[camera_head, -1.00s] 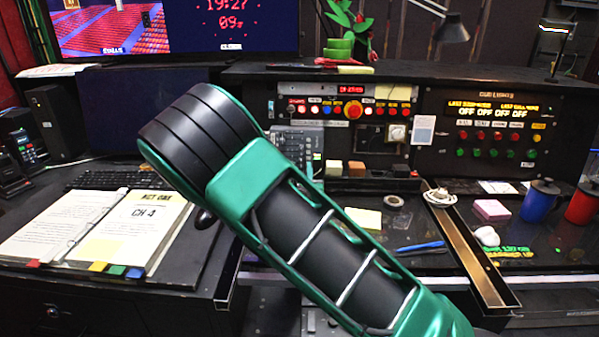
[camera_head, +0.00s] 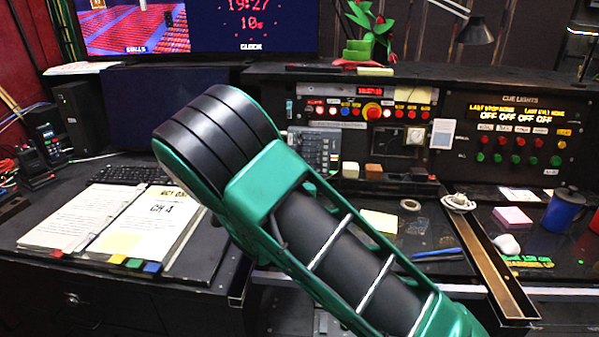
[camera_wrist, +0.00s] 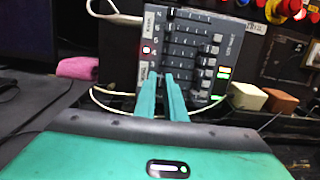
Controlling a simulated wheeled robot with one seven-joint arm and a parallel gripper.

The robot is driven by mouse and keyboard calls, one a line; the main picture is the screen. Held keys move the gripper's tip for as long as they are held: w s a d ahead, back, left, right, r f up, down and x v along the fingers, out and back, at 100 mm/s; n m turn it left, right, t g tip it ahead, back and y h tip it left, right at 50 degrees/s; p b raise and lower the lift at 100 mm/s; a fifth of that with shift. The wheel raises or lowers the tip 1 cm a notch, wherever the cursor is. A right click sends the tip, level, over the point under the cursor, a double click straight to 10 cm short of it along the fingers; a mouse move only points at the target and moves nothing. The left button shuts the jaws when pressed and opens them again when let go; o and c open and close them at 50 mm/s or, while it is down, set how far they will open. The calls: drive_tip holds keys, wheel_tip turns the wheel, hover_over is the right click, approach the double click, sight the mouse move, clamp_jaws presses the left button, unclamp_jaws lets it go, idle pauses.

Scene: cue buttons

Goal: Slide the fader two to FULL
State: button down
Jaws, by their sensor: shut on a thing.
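The fader panel (camera_wrist: 195,50) is a dark grey box with several slots and pale knobs, seen sideways in the wrist view. It also shows in the head view (camera_head: 318,150), right of my arm and partly covered by it. My gripper (camera_wrist: 161,78) has its two teal fingers close together at the panel's lower edge in the wrist view, shut on a small fader knob. The knob is mostly hidden between the fingertips, and I cannot read which fader number it is. In the head view my gripper is hidden behind my green and black arm.
A cream block (camera_wrist: 247,96) and a brown block (camera_wrist: 280,101) sit right of the panel. A pink rolled cloth (camera_wrist: 78,67) and white cables lie to its left. An open binder (camera_head: 115,225) lies on the desk. The cue light panel (camera_head: 515,130) stands at right.

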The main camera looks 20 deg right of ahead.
drive_tip(key=c, duration=1.8)
unclamp_jaws()
drive_tip(key=shift+a, duration=0.2)
drive_tip(key=v, duration=1)
drive_tip(key=shift+s+f, duration=0.15)
drive_tip(key=shift+s, duration=0.1)
